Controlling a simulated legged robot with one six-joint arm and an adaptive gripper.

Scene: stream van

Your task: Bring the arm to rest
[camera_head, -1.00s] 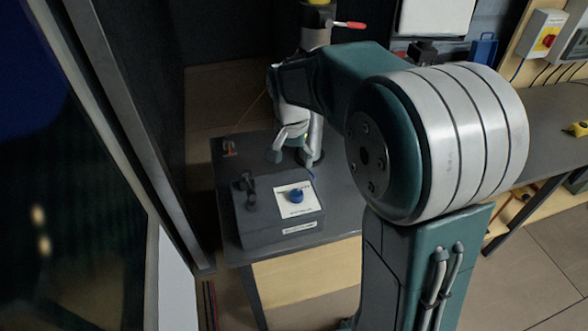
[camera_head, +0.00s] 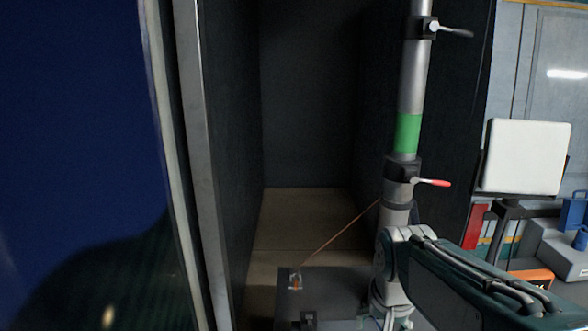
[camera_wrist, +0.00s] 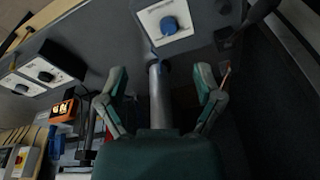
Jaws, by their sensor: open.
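My gripper (camera_wrist: 160,78) is open in the wrist view, its two green-grey fingers spread apart. A grey pole-like part shows between the fingers, and I cannot tell whether anything touches it. Beyond the fingertips is a blue knob (camera_wrist: 170,25) on a white plate, apart from the fingers. In the head view my arm (camera_head: 470,290) reaches in from the lower right, beside the lower part of a mast. The gripper cannot be made out clearly there.
The upright mast (camera_head: 409,130) has a green band and a red-handled clamp (camera_head: 430,182). A metal door frame (camera_head: 200,170) is at left. A white panel (camera_head: 525,157) stands at right. In the wrist view, more knob boxes (camera_wrist: 42,68) lie left.

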